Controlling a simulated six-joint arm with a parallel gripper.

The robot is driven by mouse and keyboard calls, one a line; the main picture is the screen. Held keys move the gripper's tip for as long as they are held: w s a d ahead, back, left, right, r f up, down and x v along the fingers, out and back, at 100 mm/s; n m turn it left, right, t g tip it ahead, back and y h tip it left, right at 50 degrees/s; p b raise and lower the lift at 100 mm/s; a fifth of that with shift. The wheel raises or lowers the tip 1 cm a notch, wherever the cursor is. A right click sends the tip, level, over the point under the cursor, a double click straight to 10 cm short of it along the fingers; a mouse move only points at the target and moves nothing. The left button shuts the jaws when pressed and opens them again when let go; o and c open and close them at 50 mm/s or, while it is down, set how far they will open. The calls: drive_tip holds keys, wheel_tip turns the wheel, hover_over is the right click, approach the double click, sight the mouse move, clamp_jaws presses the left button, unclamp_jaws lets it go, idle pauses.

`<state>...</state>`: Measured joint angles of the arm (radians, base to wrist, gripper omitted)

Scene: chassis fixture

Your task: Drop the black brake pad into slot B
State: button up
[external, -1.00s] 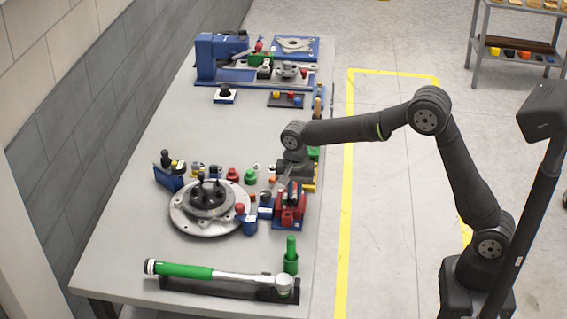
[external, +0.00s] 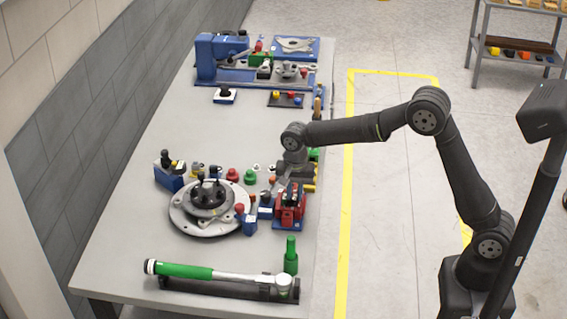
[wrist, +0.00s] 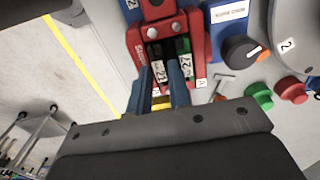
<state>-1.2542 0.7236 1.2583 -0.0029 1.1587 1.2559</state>
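A red caliper-like fixture (wrist: 196,38) with two white tags, one reading "A", fills the top middle of the wrist view. It also shows in the external view (external: 299,209). Two dark pads stand side by side in it: a black pad (wrist: 155,52) tagged "21" and a second dark pad (wrist: 184,48) with a numbered tag and some green. My gripper's (wrist: 160,66) two bluish fingers stand apart, their tips beside the "21" pad; I see no clear grip on it. My gripper also shows just behind the fixture in the external view (external: 279,183). I cannot read a slot B label.
A blue box with a black knob (wrist: 239,48) stands right of the fixture, with green (wrist: 259,96) and red (wrist: 290,89) knobs beyond. A round metal hub (external: 205,230) lies left of it.

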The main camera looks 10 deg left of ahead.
drive_tip(key=shift+r, duration=0.2)
drive_tip(key=shift+r, duration=1.3)
drive_tip(key=o, duration=0.5)
drive_tip(key=shift+o, duration=0.2)
drive_tip(key=shift+r, duration=2.3)
